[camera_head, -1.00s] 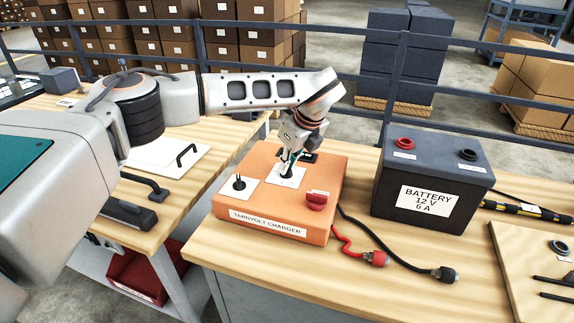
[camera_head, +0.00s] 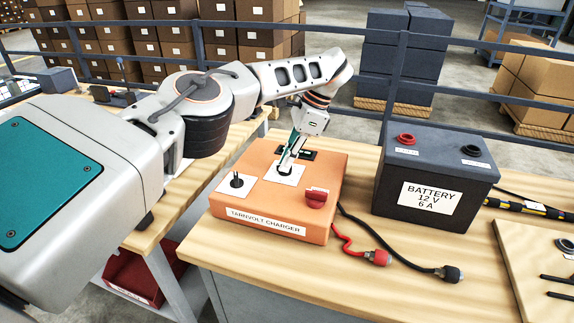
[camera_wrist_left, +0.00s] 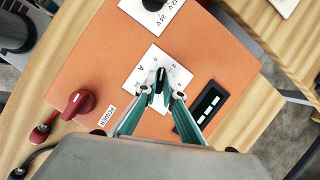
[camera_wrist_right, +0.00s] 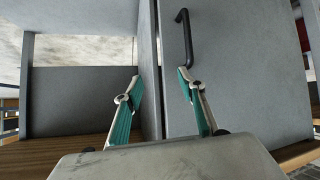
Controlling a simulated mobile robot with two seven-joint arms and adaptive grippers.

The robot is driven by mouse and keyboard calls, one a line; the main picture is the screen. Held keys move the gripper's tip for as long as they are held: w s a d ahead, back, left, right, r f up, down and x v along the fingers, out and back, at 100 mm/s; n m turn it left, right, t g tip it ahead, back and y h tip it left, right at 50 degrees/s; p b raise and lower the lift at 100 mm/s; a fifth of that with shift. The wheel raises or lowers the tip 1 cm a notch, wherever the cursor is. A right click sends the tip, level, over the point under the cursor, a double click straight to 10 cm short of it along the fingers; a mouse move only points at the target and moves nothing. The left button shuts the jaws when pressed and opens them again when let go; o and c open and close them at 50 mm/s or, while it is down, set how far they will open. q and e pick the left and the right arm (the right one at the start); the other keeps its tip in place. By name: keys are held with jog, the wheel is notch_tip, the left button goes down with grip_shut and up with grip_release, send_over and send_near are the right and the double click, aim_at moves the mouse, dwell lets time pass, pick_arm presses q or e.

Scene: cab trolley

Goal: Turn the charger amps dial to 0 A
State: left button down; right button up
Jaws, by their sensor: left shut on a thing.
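The orange charger (camera_head: 262,222) sits on the wooden bench, labelled TARNVOLT CHARGER. My left gripper (camera_head: 286,170) points down over its middle white plate. In the left wrist view the gripper (camera_wrist_left: 162,97) is shut on the black amps dial (camera_wrist_left: 157,88), on a white plate (camera_wrist_left: 146,76) with small marks that I cannot read fully. A second black knob (camera_head: 237,181) stands on the plate to its left, untouched. A red power switch (camera_head: 317,197) is at the front right. A dark display (camera_wrist_left: 209,104) lies beside the dial. My right gripper (camera_wrist_right: 165,90) is open and empty.
A dark 12 V 6 A battery (camera_head: 432,180) stands right of the charger. Red and black clamps (camera_head: 378,257) lie on the bench in front. In the right wrist view, a grey panel with a black handle (camera_wrist_right: 187,40) is close by.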

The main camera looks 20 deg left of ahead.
pick_arm(q)
jog(key=shift+w+f+n+g+b, duration=0.15)
jog(key=shift+f+n+g+b, duration=0.2)
jog(key=shift+n+b, duration=0.85)
jog(key=shift+b, duration=0.35)
jog(key=shift+r+n+g+h+b, duration=0.15)
jog(key=shift+n+g+h+b, duration=0.2)
jog(key=shift+n+b, duration=0.55)
jog(key=shift+r+b, duration=0.15)
jog(key=shift+b, duration=0.2)
pick_arm(e)
jog(key=f, duration=0.1)
jog(key=d+f, duration=0.1)
jog(key=f, duration=0.2)
jog(key=shift+w+d+f, duration=0.2)
jog(key=shift+w+f, duration=0.1)
jog(key=shift+f, duration=0.05)
jog(key=shift+s, duration=0.1)
pick_arm(q)
jog(key=shift+r, duration=0.1)
pick_arm(e)
jog(key=shift+r, duration=0.1)
pick_arm(q)
jog(key=c, duration=2.2)
grip_release()
jog(key=shift+o, duration=0.2)
pick_arm(e)
jog(key=shift+a, duration=0.1)
